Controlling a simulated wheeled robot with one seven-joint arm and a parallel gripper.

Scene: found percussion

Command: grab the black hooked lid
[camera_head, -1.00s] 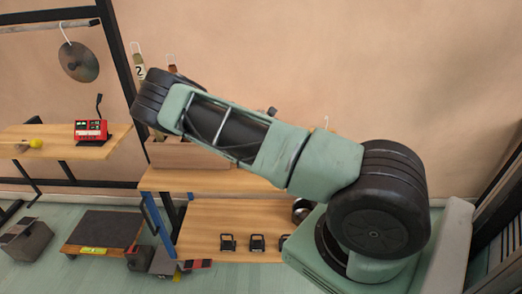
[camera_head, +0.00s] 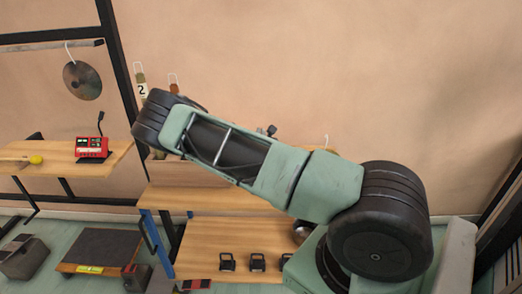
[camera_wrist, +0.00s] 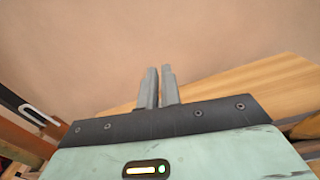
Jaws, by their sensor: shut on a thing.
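My gripper (camera_wrist: 161,88) shows in the wrist view with its two grey fingers nearly together. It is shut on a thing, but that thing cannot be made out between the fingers. In the head view my arm hides the gripper. A dark round disc (camera_head: 82,80) hangs from a white hook at the upper left; I cannot tell if it is the black hooked lid. Another pale hook (camera_head: 326,143) rises behind my arm, and whatever is under it is hidden. A small dark knob (camera_head: 272,130) shows just above my arm.
A wooden table (camera_head: 60,165) at left bears a red device (camera_head: 92,147) and a yellow-headed mallet (camera_head: 36,160). A lower wooden shelf (camera_head: 215,235) holds several small black clamp-like pieces (camera_head: 227,263). A dark platform (camera_head: 100,245) lies on the floor. In the wrist view, a wooden board (camera_wrist: 260,85) is at right.

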